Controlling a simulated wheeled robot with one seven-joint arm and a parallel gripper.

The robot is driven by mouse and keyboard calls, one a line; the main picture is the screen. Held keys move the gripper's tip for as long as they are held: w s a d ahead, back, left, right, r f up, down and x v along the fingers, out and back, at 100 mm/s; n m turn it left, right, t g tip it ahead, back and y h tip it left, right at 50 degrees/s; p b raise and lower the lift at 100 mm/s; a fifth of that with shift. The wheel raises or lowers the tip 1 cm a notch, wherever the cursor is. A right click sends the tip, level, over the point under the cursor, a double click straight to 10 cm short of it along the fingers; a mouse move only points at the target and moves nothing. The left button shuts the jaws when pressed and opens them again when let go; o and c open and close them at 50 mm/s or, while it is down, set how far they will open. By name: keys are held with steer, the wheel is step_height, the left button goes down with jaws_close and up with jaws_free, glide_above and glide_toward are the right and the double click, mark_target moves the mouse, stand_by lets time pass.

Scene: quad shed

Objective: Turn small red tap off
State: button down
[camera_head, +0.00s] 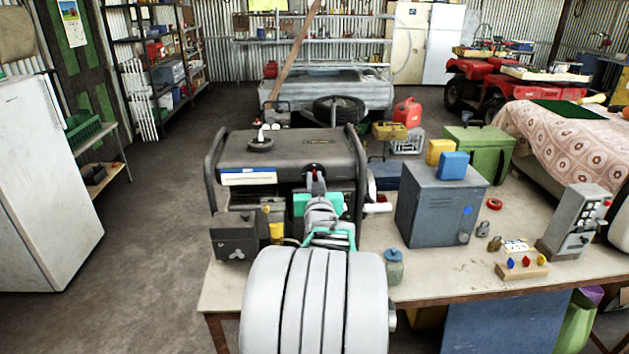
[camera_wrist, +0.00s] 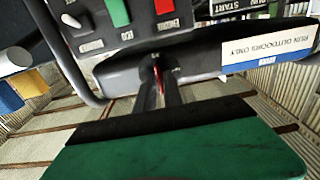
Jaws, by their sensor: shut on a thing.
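The generator (camera_head: 285,150) is a dark grey machine in a black tube frame on the workbench. The small red tap (camera_wrist: 160,92) is at its dark front housing. My gripper (camera_head: 315,176) is in front of the generator, reaching to the tap. In the wrist view my gripper's (camera_wrist: 160,80) two dark fingers are closed on the tap, and a thin strip of red shows between them. The fingers hide most of the tap, so I cannot tell its angle.
In the wrist view, a panel with a green switch (camera_wrist: 118,12) and a red switch (camera_wrist: 172,8) is close by. On the workbench (camera_head: 430,268), a blue-grey cabinet (camera_head: 436,212) stands right of my arm and a dark metal box (camera_head: 233,240) stands left.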

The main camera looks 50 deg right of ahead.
steer(key=shift+f+m+b, duration=0.1)
steer(key=shift+m+b, duration=0.2)
steer(key=shift+b, duration=0.2)
steer(key=m+b, duration=0.7)
steer(key=m, duration=0.1)
steer(key=m+b, duration=0.8)
steer(key=m, duration=0.1)
steer(key=shift+s+d+f, duration=0.15)
steer(key=shift+m, duration=0.3)
stand_by(0.4)
steer(key=c, duration=1.5)
jaws_free()
